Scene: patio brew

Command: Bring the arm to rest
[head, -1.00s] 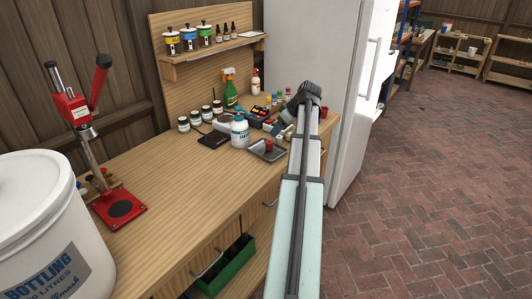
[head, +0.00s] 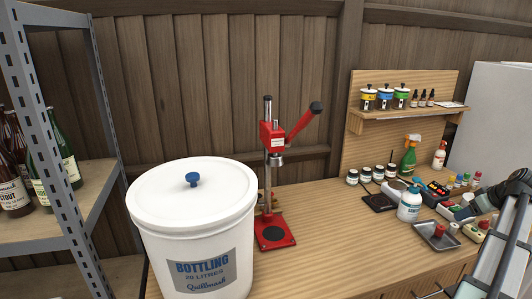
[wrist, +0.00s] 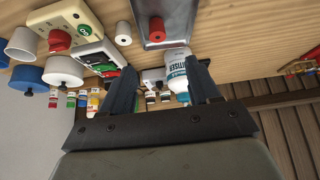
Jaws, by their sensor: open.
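My arm (head: 502,245) reaches in from the right edge of the head view, over the right end of the wooden workbench. My gripper (wrist: 163,82) shows in the wrist view with its two dark fingers apart and nothing gripped between them. A white and blue sanitiser bottle (wrist: 178,80) appears beyond the fingers, partly hidden by the right one; it stands on the bench in the head view (head: 409,206). A metal tray (head: 422,236) with a red stopper (head: 439,230) is close to my arm.
A large white bottling bucket (head: 190,225) stands at left, with a red lever capper (head: 272,140) beside it. A metal shelf (head: 62,150) with bottles is at far left. Jars, a green spray bottle (head: 408,158) and small devices crowd the bench's right end. The bench middle is clear.

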